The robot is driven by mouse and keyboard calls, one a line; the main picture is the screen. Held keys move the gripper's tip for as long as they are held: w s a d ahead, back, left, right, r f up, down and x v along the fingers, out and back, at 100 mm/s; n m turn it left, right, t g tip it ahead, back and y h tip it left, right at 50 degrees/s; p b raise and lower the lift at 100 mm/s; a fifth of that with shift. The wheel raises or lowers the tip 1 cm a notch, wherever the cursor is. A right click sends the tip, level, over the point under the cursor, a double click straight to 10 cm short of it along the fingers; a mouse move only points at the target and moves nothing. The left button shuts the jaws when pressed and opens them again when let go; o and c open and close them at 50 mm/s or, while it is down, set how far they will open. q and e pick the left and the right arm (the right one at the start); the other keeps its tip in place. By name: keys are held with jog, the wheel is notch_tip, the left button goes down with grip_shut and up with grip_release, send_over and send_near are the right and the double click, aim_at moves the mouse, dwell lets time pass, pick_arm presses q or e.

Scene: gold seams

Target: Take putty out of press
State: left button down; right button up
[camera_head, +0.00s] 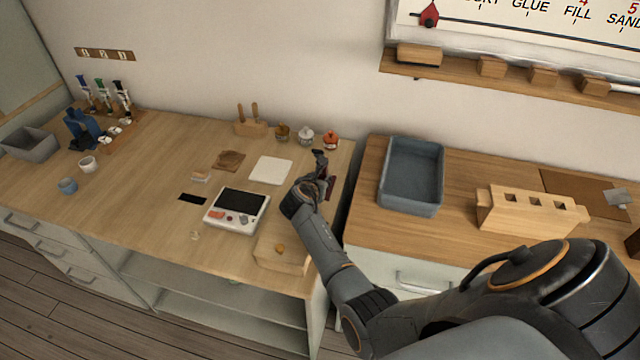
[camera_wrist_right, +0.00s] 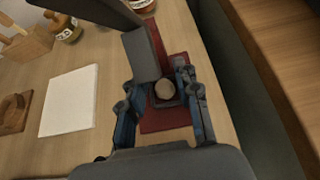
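The press has a dark red base (camera_wrist_right: 178,58) and a dark grey upright part or lever (camera_wrist_right: 143,55) in the right wrist view. In the head view the press (camera_head: 331,186) stands near the right end of the left-hand bench, partly behind my right arm. A round beige lump, seemingly the putty (camera_wrist_right: 165,90), lies in a dark seat on the press. My right gripper (camera_wrist_right: 163,104) is over the press, its two fingers apart on either side of the putty. I cannot tell whether they touch it. In the head view the right gripper (camera_head: 318,180) hides part of the press. My left gripper is out of view.
A white square board (camera_head: 270,170), a white device with a dark screen (camera_head: 237,210) and a pale wooden tray (camera_head: 284,262) lie left of my right arm. Small jars (camera_head: 306,136) stand behind. A blue-grey bin (camera_head: 411,177) stands on the right bench, past a gap.

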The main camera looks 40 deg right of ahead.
jog(key=shift+p, duration=0.4)
dwell(0.8)
jog(key=c, duration=0.6)
jog(key=shift+r, duration=0.15)
jog(key=shift+r+p, duration=0.6)
jog(key=shift+p, duration=0.35)
jog(key=p+v, duration=0.4)
jog(key=shift+r, duration=0.1)
jog(key=shift+p+v, duration=2.2)
jog(key=shift+v, duration=0.25)
